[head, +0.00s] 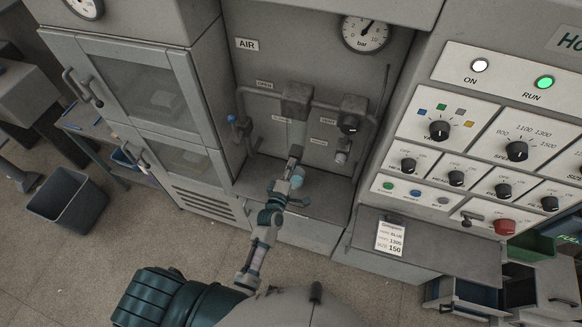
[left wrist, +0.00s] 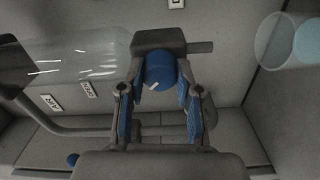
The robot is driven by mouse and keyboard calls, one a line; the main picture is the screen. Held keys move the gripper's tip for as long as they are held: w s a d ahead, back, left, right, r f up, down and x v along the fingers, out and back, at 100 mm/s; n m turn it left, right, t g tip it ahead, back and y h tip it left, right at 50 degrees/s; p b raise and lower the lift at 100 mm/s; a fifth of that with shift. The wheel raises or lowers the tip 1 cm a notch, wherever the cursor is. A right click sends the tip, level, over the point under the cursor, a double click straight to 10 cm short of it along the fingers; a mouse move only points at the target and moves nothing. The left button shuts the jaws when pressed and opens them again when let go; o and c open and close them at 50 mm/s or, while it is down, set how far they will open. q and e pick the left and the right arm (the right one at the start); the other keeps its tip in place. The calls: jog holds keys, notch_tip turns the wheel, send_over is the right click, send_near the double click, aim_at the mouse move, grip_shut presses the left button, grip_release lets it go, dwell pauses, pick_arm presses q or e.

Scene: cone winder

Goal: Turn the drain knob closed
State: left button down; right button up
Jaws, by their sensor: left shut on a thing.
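The blue drain knob (left wrist: 158,72) has a white mark and sits on a dark fitting (left wrist: 160,42) at the end of a clear bowl (left wrist: 85,58). In the left wrist view, my left gripper (left wrist: 158,95) has one finger on each side of the knob and is shut on it. In the head view, my left gripper (head: 292,165) reaches up to the underside of the clear bowl (head: 297,133) on the air panel; the knob is hidden there. My right gripper is not in view.
A clear cup (head: 298,180) stands on the ledge close beside my gripper; it also shows in the left wrist view (left wrist: 275,42). Pipes, a blue valve handle (head: 232,119) and a black regulator knob (head: 349,126) surround the bowl. A control panel (head: 480,140) stands right.

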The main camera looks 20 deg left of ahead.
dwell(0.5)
pick_arm(q)
jog(key=c, duration=0.9)
grip_release()
jog(key=shift+o, duration=0.6)
jog(key=shift+w+a, duration=0.1)
jog(key=s, duration=1.2)
jog(key=shift+a, duration=0.2)
jog(key=shift+f, duration=0.15)
